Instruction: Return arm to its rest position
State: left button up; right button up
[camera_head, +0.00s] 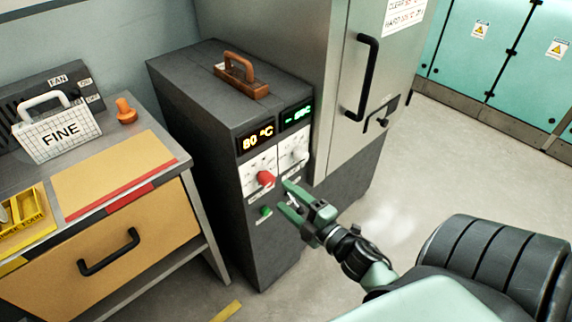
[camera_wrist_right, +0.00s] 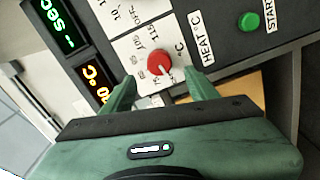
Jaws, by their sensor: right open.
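My right gripper (camera_head: 291,201) is green and open in front of the control panel of a dark grey machine (camera_head: 200,130). In the right wrist view its two fingers (camera_wrist_right: 162,90) point at the panel, one on each side below a red knob (camera_wrist_right: 160,63). I cannot tell whether they touch it. In the head view the red knob (camera_head: 266,178) sits just left of the fingers. A yellow display (camera_head: 257,138) reads 80 °C. A green display (camera_head: 296,116) is beside it. My left gripper is not in view.
A green button (camera_head: 265,211) is below the knob; it also shows in the right wrist view (camera_wrist_right: 249,21). A workbench (camera_head: 192,190) with a drawer handle (camera_head: 109,252) stands left. A tall grey cabinet (camera_head: 325,80) with a black handle (camera_head: 362,76) adjoins the machine. Floor to the right (camera_head: 470,160) is clear.

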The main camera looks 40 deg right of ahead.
jog(key=s+a+f+m+g+h, duration=0.1)
jog(key=s+f+m+g, duration=0.2)
jog(key=f, duration=0.7)
jog(key=s+a+f+m+g+p, duration=0.1)
jog(key=s+f+m+g, duration=0.15)
jog(key=f, duration=0.75)
jog(key=s+a+f+m+g+h, duration=0.1)
jog(key=s+f+m+g, duration=0.2)
jog(key=f, duration=0.7)
jog(key=s+a+f+m+g, duration=0.1)
jog(key=s+a+f+g, duration=0.1)
jog(key=s+f, duration=0.3)
jog(key=s+a+f+m+g+p, duration=0.1)
jog(key=s+f, duration=0.5)
jog(key=s, duration=0.7)
jog(key=s+a+f+m+g, duration=0.3)
jog(key=s+f+g, duration=0.2)
jog(key=s, duration=0.5)
jog(key=shift+f+y, duration=0.4)
jog(key=shift+f, duration=0.05)
jog(key=shift+w+a+g, duration=0.1)
jog(key=shift+g, duration=0.15)
